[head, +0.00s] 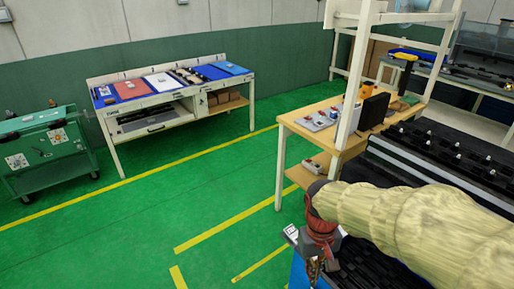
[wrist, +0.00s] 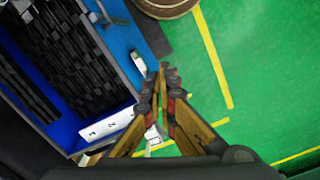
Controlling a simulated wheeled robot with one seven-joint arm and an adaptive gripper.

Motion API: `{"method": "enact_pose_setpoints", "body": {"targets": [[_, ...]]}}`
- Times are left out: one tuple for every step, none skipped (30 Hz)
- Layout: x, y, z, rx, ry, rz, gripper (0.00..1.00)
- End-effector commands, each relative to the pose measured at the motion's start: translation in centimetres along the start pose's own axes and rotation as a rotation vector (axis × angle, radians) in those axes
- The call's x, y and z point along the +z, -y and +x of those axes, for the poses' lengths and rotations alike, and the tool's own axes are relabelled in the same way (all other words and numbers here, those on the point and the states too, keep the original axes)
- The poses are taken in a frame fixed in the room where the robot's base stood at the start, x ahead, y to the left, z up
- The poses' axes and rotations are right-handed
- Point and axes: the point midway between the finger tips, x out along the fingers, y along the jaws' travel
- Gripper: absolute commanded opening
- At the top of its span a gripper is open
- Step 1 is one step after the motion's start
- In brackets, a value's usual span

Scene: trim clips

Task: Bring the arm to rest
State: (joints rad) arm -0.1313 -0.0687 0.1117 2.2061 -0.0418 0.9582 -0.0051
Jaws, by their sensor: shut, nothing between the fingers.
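My arm, in a pale padded sleeve, reaches in from the right of the head view. My gripper (head: 316,268) points down at the bottom of that view, beside the blue surface. In the wrist view my gripper's fingers (wrist: 164,72) come together at their tips, with nothing between them. Below them is green floor, and the edge of a blue container (wrist: 140,92) lies just to the left.
Black strips (wrist: 75,60) fill the blue container, which has a white numbered label (wrist: 108,122). A wooden workbench (head: 290,118) with a white post stands beyond my arm. A blue-topped table (head: 160,100) and green cart (head: 45,160) stand farther left. Green floor (head: 150,215) between is clear.

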Motion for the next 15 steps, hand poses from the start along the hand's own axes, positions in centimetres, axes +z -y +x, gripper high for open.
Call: {"method": "enact_pose_setpoints", "body": {"targets": [[1.0,-0.2,-1.2,-0.004,-0.043,0.016,0.00],[1.5,-0.3,-1.7,-0.007,-0.066,0.024,0.00],[2.2,-0.4,-2.4,-0.010,-0.096,0.034,0.00],[2.8,-0.5,-2.8,-0.012,-0.117,0.042,0.00],[3.4,-0.5,-3.3,-0.014,-0.139,0.049,0.00],[4.0,-0.6,-4.0,-0.017,-0.169,0.059,0.00],[4.6,-0.7,-4.4,-0.019,-0.190,0.066,0.00],[5.2,-0.8,-4.8,-0.020,-0.211,0.073,0.00],[5.9,-0.9,-5.4,-0.021,-0.239,0.081,0.00],[6.5,-1.0,-5.8,-0.021,-0.260,0.087,0.00],[7.0,-1.0,-6.2,-0.021,-0.280,0.093,0.00],[7.8,-1.1,-6.7,-0.021,-0.307,0.102,0.00],[8.3,-1.2,-7.2,-0.021,-0.328,0.108,0.00],[8.7,-1.3,-7.6,-0.020,-0.349,0.114,0.00],[9.3,-1.5,-8.2,-0.018,-0.377,0.121,0.00]]}}
